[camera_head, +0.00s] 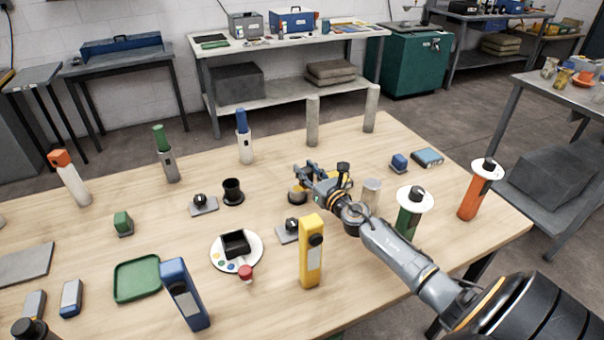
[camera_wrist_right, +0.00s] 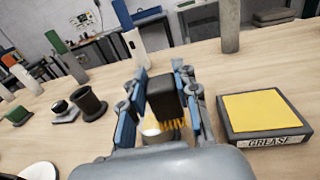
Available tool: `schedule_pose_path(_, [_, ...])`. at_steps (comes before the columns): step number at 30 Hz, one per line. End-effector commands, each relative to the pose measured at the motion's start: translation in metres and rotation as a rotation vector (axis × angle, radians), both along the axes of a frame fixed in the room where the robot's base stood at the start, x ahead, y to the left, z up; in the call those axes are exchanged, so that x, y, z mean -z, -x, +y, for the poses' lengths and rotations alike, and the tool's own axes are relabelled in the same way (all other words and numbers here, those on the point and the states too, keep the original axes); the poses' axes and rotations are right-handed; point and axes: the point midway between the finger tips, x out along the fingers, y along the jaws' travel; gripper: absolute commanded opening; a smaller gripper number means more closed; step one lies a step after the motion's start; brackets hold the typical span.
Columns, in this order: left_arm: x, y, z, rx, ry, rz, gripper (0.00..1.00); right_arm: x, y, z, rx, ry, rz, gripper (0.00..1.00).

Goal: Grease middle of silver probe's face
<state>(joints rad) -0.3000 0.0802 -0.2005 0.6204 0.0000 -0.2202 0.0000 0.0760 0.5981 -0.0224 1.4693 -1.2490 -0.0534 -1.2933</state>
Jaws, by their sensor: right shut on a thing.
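My right gripper (camera_head: 305,172) is over the middle of the table. In the right wrist view its fingers (camera_wrist_right: 163,98) are shut on a brush (camera_wrist_right: 165,100) with a black handle and yellow bristles pointing down. A square grease pad (camera_wrist_right: 262,108), yellow on top with a dark rim and a "GREASE" label, lies on the table to the right of the fingers there. A grey upright body with a green top (camera_head: 167,155) and a paler one with a blue top (camera_head: 244,138) stand farther left; I cannot tell which is the silver probe. My left gripper is out of view.
A black cup (camera_head: 233,191) stands left of my gripper. A yellow upright device (camera_head: 311,252) stands in front. Two grey posts (camera_head: 313,122) rise behind. A green-bodied thing with a white disc (camera_head: 414,202) is close to my right arm. A green tray (camera_head: 137,279) lies front left.

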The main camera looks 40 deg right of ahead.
Motion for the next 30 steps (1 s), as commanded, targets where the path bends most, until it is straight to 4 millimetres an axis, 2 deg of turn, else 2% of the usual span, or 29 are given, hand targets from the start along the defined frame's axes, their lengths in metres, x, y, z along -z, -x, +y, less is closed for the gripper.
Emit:
schedule_pose_path(8, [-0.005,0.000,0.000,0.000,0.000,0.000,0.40,-0.003,0.000,0.000,0.000,0.000,0.002,0.00])
schedule_pose_path(24, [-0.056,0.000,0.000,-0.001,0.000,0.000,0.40,-0.058,0.000,0.000,0.001,0.000,0.001,0.00])
schedule_pose_path(30, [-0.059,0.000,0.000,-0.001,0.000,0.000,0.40,-0.060,0.000,0.000,0.000,0.000,0.001,0.00])
